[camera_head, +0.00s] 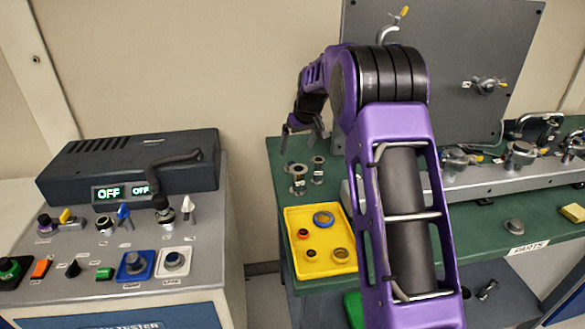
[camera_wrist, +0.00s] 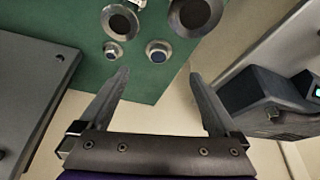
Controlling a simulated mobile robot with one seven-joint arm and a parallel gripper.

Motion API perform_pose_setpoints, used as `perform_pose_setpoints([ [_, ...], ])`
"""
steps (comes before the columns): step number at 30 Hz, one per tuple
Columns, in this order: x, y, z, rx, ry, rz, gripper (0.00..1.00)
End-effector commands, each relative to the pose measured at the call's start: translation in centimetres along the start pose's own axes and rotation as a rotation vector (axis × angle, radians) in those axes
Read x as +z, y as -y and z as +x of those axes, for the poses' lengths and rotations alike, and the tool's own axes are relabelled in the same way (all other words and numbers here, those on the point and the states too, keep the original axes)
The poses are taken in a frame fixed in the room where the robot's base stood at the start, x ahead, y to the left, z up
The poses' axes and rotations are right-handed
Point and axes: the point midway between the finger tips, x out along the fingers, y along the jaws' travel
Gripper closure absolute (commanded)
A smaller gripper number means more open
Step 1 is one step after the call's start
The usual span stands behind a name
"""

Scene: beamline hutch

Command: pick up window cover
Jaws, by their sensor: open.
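I cannot tell for sure which thing is the window cover. Several round metal parts stand on the green bench top (camera_head: 281,160), including a flanged part (camera_head: 297,183) and a smaller one (camera_head: 318,170). In the wrist view two large ring-shaped flanged parts (camera_wrist: 120,22) are at the top edge, with two small round metal parts (camera_wrist: 158,52) below them. A grey disc (camera_head: 514,226) lies alone near the bench front. My gripper (camera_head: 302,136) is open and empty above the bench's left back part; in the wrist view its fingertips (camera_wrist: 158,76) are apart, touching nothing.
A yellow tray (camera_head: 296,265) with several rings lies at the bench's left front. A metal rail (camera_head: 480,183) with clamps runs along the right. An upright grey panel (camera_head: 450,60) stands behind. A control console (camera_head: 130,175) stands to the left, across a gap.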

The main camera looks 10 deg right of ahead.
Motion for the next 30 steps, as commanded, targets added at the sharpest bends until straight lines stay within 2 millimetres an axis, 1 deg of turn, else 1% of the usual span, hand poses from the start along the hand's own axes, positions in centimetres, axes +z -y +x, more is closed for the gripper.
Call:
perform_pose_setpoints([
  [1,0.1,0.0,1.2,-0.001,0.002,0.0,0.03],
  [3,0.0,0.0,2.3,0.0,0.001,-0.001,0.03],
  [6,0.0,0.0,3.3,0.0,0.0,-0.001,0.03],
  [11,0.0,0.0,4.2,0.001,0.0,-0.001,0.03],
  [18,0.2,-0.2,7.7,0.0,0.0,0.0,0.03],
  [20,0.3,-0.2,8.4,0.0,0.001,0.0,0.03],
  [24,0.2,-0.2,9.0,0.0,-0.001,0.0,0.03],
  [29,0.2,-0.2,9.0,0.0,-0.001,0.0,0.03],
  [30,0.2,-0.2,9.0,0.0,-0.001,0.0,0.05],
])
